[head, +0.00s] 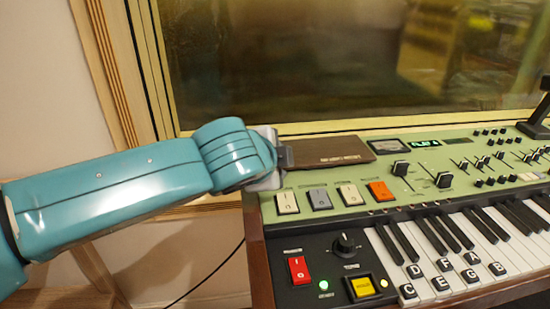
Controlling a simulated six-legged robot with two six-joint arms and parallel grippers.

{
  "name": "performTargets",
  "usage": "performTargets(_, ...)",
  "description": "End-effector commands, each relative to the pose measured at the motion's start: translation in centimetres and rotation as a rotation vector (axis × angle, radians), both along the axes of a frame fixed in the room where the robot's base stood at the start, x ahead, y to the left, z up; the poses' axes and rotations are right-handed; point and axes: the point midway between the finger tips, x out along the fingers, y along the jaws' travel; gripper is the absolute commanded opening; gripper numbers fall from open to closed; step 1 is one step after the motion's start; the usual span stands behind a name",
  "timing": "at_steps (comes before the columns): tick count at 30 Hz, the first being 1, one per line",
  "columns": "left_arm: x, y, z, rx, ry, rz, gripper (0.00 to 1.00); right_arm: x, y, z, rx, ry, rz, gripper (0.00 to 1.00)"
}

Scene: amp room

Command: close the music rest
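The music rest appears to be the brown panel (326,151) with small lettering, at the back left of the green keyboard instrument (350,222). It looks low and nearly flat over the top panel; its exact tilt is hard to tell. My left gripper (286,156) comes in from the left and its dark fingertip is at the panel's left edge. I cannot tell whether it touches the panel or whether the fingers are open, as the arm hides most of the gripper. My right gripper is not in view.
Several rocker switches (320,197), sliders (445,180) and knobs cover the instrument top in front of the panel. The piano keys (450,240) are at the front right. A black upright part (538,122) stands at the right edge. A window (320,60) is behind.

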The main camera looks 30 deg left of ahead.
Motion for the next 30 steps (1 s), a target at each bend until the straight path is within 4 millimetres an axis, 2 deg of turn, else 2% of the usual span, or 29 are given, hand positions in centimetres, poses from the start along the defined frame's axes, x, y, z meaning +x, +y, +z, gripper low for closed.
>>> performTargets(1,0.13,0.16,-0.45,0.005,0.008,0.004,0.0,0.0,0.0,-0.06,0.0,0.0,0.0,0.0)
performTargets(7,0.16,0.22,-0.32,0.009,0.006,0.003,0.0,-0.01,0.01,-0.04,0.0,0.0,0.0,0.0)
performTargets(8,0.17,0.23,-0.31,0.009,0.005,0.004,0.45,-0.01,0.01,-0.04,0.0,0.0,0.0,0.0)
performTargets(9,0.17,0.24,-0.28,0.01,0.005,0.003,0.49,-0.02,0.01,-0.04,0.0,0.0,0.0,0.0)
performTargets(23,0.13,0.22,-0.24,0.01,0.008,0.003,0.49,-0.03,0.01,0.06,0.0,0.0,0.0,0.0)
performTargets(30,0.02,0.2,0.45,0.01,0.006,0.004,0.49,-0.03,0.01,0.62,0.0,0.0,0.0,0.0)
